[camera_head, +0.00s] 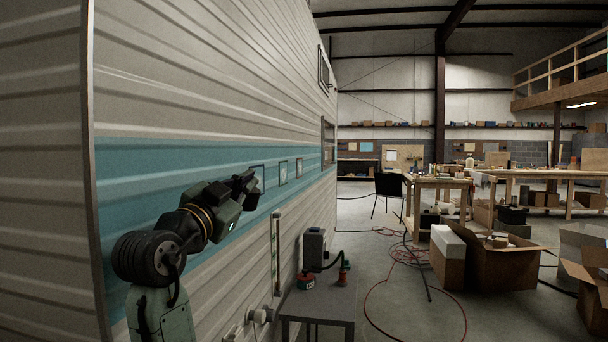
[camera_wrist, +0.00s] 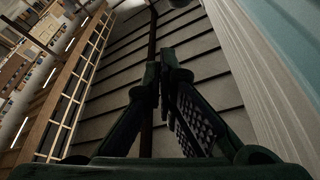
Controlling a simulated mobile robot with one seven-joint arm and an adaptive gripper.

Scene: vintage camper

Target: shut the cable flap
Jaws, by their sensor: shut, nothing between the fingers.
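The camper's side wall (camera_head: 200,80) fills the left of the head view, with a teal band (camera_head: 125,190) along it. Several small square outlined panels sit in a row on the band: one (camera_head: 259,172) just beyond my gripper, one in the middle (camera_head: 283,173) and one farther along (camera_head: 299,168). I cannot tell which is the cable flap, or whether it is open. My gripper (camera_head: 252,178) is beside the band, in front of the nearest panel and partly covering it. In the wrist view my gripper (camera_wrist: 160,72) has its fingers together and empty. Contact with the wall cannot be told.
A small grey table (camera_head: 320,307) stands against the wall below, holding a grey box (camera_head: 315,248) and a red tin (camera_head: 306,282). A red hose (camera_head: 366,305) lies on the floor. Cardboard boxes (camera_head: 512,282) stand at right. The floor between is mostly open.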

